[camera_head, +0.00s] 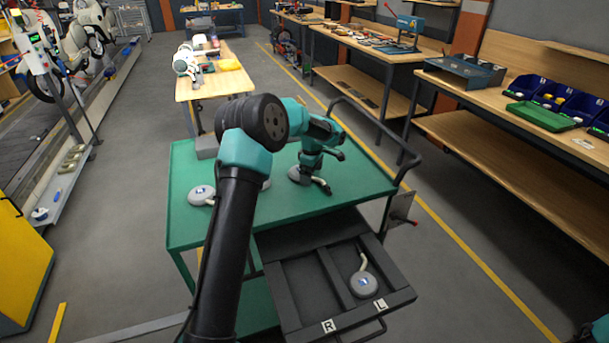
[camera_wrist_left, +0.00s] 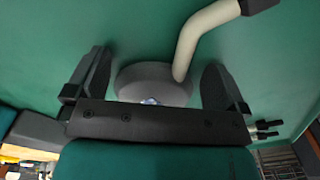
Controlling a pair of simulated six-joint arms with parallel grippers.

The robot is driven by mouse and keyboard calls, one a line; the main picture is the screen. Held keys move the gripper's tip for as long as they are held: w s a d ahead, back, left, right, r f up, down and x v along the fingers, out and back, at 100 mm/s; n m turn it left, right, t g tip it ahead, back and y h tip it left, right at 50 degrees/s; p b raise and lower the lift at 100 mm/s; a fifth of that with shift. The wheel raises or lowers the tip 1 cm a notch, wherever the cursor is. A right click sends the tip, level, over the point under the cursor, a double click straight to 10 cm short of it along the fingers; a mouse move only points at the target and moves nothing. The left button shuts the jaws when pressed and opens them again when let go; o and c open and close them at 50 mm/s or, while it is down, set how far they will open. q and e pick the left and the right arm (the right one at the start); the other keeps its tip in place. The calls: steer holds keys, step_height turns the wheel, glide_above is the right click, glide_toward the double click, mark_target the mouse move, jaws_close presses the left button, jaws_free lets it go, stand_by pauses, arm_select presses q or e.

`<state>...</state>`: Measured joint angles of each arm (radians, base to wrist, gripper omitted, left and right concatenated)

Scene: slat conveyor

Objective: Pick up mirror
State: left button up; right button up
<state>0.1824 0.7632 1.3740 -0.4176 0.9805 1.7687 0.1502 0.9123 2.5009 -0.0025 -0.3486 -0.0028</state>
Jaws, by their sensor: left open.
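A round grey mirror (camera_head: 302,177) with a bent pale stalk ending in a dark tip lies on the green cart top, below my left gripper (camera_head: 316,166). In the left wrist view, the mirror's disc (camera_wrist_left: 150,86) lies between the two spread fingers of the open left gripper (camera_wrist_left: 157,78); its stalk runs up to the right. The gripper body hides the disc's near edge. A second mirror (camera_head: 201,195) lies at the cart's left. A third mirror (camera_head: 363,284) lies in the drawer compartment marked L. My right gripper is not in view.
The green cart top (camera_head: 225,228) is clear around the mirrors. The open dark drawer (camera_head: 300,286) has an empty R compartment. A handle rail (camera_head: 392,140) rises at the cart's right. My left arm covers the cart's middle, where another grey piece partly shows.

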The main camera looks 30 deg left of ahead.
arm_select(q)
steer(key=shift+c, duration=0.4)
jaws_close()
stand_by(0.7)
